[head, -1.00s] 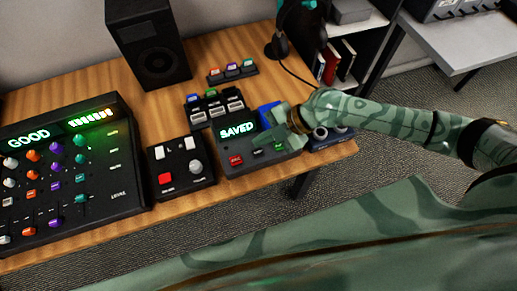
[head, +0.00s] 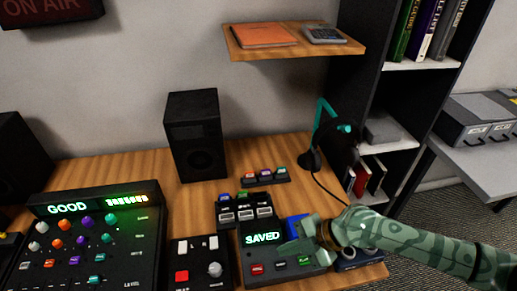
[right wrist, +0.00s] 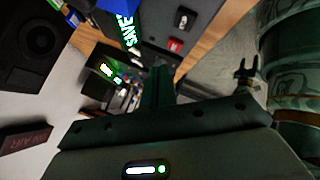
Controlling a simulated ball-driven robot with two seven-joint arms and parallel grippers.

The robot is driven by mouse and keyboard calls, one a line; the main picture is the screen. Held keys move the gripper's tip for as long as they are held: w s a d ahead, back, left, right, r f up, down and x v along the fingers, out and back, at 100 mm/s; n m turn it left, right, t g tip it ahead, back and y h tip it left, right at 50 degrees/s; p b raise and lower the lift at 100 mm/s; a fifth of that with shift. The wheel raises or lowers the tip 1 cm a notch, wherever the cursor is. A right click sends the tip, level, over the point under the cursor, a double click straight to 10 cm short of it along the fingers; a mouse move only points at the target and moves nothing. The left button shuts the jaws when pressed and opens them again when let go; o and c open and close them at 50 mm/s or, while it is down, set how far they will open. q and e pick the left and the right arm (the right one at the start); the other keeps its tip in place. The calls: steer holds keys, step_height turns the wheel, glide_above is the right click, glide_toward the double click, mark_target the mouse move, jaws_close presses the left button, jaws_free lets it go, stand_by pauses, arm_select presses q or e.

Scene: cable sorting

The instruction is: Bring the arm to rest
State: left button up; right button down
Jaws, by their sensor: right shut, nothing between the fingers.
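My right arm comes in from the right in the head view. Its green gripper (head: 290,247) is shut and empty, over the right part of a dark box (head: 232,264) whose screen reads SAVED. Whether the fingers touch the box cannot be told. The shut fingers also show in the right wrist view (right wrist: 158,88), with the box (right wrist: 155,30) beyond them. The box has a red and a green button at its front. My left gripper is not in view.
A mixing console (head: 130,262) reading GOOD, a small control box (head: 198,256) and a speaker (head: 195,135) stand on the wooden desk (head: 130,172). A teal lamp (head: 318,135) stands behind my gripper. A wall shelf (head: 275,49) hangs above; a dark bookcase (head: 375,60) is at right.

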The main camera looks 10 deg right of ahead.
steer(key=s+a+r+m+t+h, duration=0.1)
steer(key=s+a+m+t+h, duration=0.15)
steer(key=s+a+m, duration=0.2)
steer(key=s+d+m+h, duration=0.5)
steer(key=d+m, duration=0.1)
steer(key=d, duration=0.5)
steer(key=s+d+m+h, duration=0.4)
steer(key=d+m+h, duration=0.2)
steer(key=d, duration=0.5)
steer(key=s+a+f+g+y, duration=0.1)
steer(key=s+a+f+y, duration=0.15)
steer(key=f, duration=0.85)
steer(key=s+a+f+g+y, duration=0.1)
steer(key=s+a+f, duration=0.2)
steer(key=f, duration=0.9)
steer(key=s+f+m+g, duration=0.1)
steer(key=s+f, duration=0.6)
steer(key=s, duration=0.3)
steer(key=s+f+m+g+y, duration=0.1)
steer(key=s+f+m, duration=0.1)
steer(key=s+f, duration=0.6)
steer(key=shift+s+d+f, duration=0.15)
steer(key=shift+s+d, duration=0.1)
steer(key=shift+s, duration=0.75)
steer(key=shift+m+g, duration=0.25)
